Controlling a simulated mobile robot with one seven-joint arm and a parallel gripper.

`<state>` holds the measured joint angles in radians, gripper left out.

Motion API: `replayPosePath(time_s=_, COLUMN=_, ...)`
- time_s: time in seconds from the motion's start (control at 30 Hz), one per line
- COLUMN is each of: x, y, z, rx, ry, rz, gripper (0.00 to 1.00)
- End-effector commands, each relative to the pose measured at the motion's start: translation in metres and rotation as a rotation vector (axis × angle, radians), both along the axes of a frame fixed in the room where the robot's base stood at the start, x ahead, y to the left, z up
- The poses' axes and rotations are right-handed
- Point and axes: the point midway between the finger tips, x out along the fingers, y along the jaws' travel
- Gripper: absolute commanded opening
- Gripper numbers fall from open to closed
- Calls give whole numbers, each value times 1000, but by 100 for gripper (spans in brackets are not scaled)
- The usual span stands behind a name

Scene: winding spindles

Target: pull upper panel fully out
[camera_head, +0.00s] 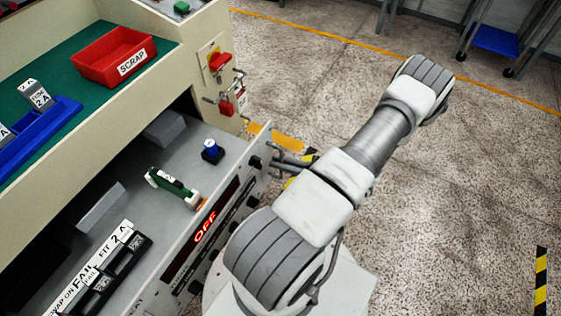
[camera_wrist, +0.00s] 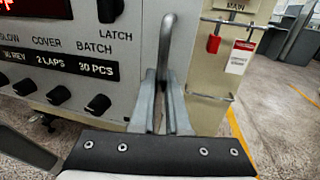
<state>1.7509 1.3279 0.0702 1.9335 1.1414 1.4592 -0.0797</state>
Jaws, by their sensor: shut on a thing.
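The upper panel (camera_head: 170,236) is a grey drawer-like unit standing out from the beige bench, with a red OFF display and black knobs on its front. Its front also shows in the wrist view (camera_wrist: 75,50), with COVER, BATCH and LATCH labels. A grey bent handle (camera_wrist: 167,38) stands at the panel's right end. My gripper (camera_wrist: 165,82) is shut on this handle, its fingers on either side of the lower part. In the head view my gripper (camera_head: 284,163) is at the panel's far right end, partly hidden by my arm.
On the panel's top are a green-and-white part (camera_head: 174,188), a blue-capped piece (camera_head: 212,151) and a black rack (camera_head: 105,275). A red SCRAP bin (camera_head: 113,56) and blue tray (camera_head: 40,135) stand on the bench above. Open floor (camera_head: 460,190) lies to the right.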

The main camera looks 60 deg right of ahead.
Motion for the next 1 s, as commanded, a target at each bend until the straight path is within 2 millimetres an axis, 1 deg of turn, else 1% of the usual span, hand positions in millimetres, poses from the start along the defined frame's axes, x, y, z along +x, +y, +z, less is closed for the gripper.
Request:
replayPosePath(time_s=0.27, x=0, y=0, z=0, rx=1, ry=0, rz=0, gripper=0)
replayPosePath(time_s=0.3, x=0, y=0, z=0, rx=1, ry=1, rz=0, gripper=17)
replayPosePath(time_s=0.43, x=0, y=0, z=0, rx=0, ry=0, rz=0, gripper=40)
replayPosePath(time_s=0.47, x=0, y=0, z=0, rx=0, ry=0, rz=0, gripper=43)
replayPosePath(time_s=0.73, x=0, y=0, z=0, rx=0, ry=0, rz=0, gripper=43)
replayPosePath(time_s=0.8, x=-3, y=-1, z=0, rx=-1, ry=1, rz=-1, gripper=43)
replayPosePath(time_s=0.87, x=-8, y=-3, z=0, rx=-2, ry=1, rz=-1, gripper=43)
replayPosePath(time_s=0.97, x=-23, y=-7, z=0, rx=-2, ry=2, rz=-3, gripper=43)
replayPosePath(time_s=1.0, x=-31, y=-9, z=0, rx=-2, ry=3, rz=-2, gripper=43)
